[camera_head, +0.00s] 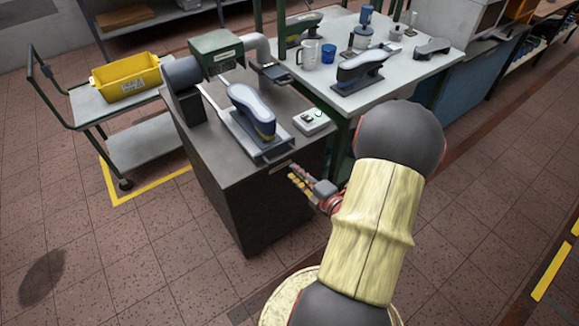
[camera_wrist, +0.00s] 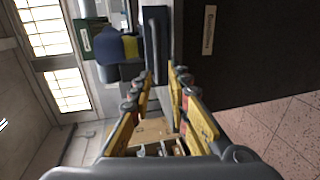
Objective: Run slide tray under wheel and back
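The slide tray (camera_head: 240,135) is a flat grey plate on the dark cabinet top, its front end near the cabinet's front edge. A blue-grey shoe last with a yellow underside (camera_head: 252,108) lies on it. In the wrist view, the last (camera_wrist: 118,47) shows beyond the tray's front bar (camera_wrist: 155,40). My gripper (camera_head: 292,174) is in front of the cabinet, just below and right of the tray's front. Its fingers (camera_wrist: 162,76) are apart, with the bar seen between and beyond the tips; contact cannot be told. The wheel is not clearly visible at the green machine (camera_head: 215,52).
A control box (camera_head: 311,121) sits right of the tray. A table (camera_head: 400,65) with another last (camera_head: 360,70), cups and tools stands behind right. A cart (camera_head: 90,103) with a yellow bin (camera_head: 127,77) stands left. Floor in front of the cabinet is clear.

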